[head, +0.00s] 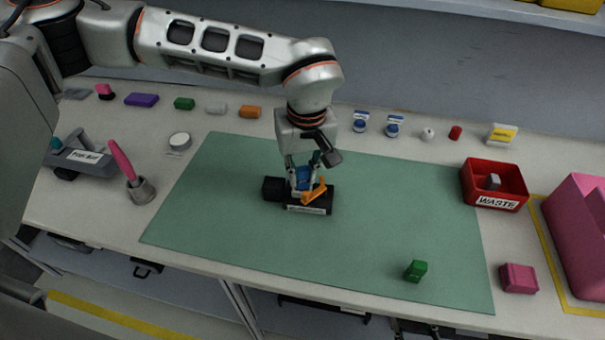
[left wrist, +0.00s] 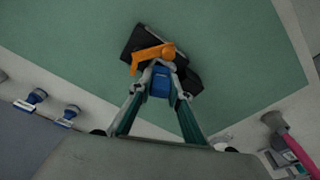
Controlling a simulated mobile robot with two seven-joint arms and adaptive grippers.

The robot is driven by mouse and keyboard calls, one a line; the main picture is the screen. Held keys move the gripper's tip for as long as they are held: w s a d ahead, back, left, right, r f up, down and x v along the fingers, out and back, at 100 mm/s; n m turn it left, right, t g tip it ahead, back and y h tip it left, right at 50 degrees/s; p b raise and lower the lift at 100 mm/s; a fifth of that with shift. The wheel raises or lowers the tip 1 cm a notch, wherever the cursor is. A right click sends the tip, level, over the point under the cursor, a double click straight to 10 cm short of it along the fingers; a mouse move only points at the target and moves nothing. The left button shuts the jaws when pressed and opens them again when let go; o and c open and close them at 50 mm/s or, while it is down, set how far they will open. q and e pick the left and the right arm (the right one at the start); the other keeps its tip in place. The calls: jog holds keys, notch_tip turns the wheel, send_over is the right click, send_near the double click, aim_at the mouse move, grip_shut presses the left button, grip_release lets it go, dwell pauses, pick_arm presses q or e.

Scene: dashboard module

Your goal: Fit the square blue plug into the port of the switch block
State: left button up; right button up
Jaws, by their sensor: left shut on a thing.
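The black switch block (head: 274,190) lies on the green mat (head: 390,220), with an orange lever (head: 315,192) on it and a white label on its front. My left gripper (head: 302,180) points down over the block and is shut on the square blue plug (head: 304,178). In the left wrist view the blue plug (left wrist: 160,84) sits between the fingers of my left gripper (left wrist: 160,92), right beside the orange lever (left wrist: 150,54). The port is hidden under the plug and fingers, so I cannot tell whether the plug is in it. My right gripper is out of view.
A green block (head: 416,270) lies on the mat's front right. A red waste box (head: 478,190) and pink pieces stand at the right. A cup with a pink-handled tool (head: 141,190) stands left of the mat. Small items line the table's back.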

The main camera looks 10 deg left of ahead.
pick_arm(q)
notch_tip(320, 180, up, 19)
jog(key=p, duration=0.1)
jog(key=m+p, duration=0.3)
jog(key=m, duration=0.1)
send_over(303, 166)
jog(key=shift+h, duration=0.3)
jog(key=f, duration=1.1)
jog(key=shift+s+f, duration=0.25)
jog(key=shift+f+m, duration=0.3)
jog(key=shift+f, duration=0.05)
jog(key=shift+s+f+b, duration=0.1)
jog(key=shift+f+b, duration=1.6)
jog(key=shift+f, duration=1.2)
jog(key=shift+p, duration=0.35)
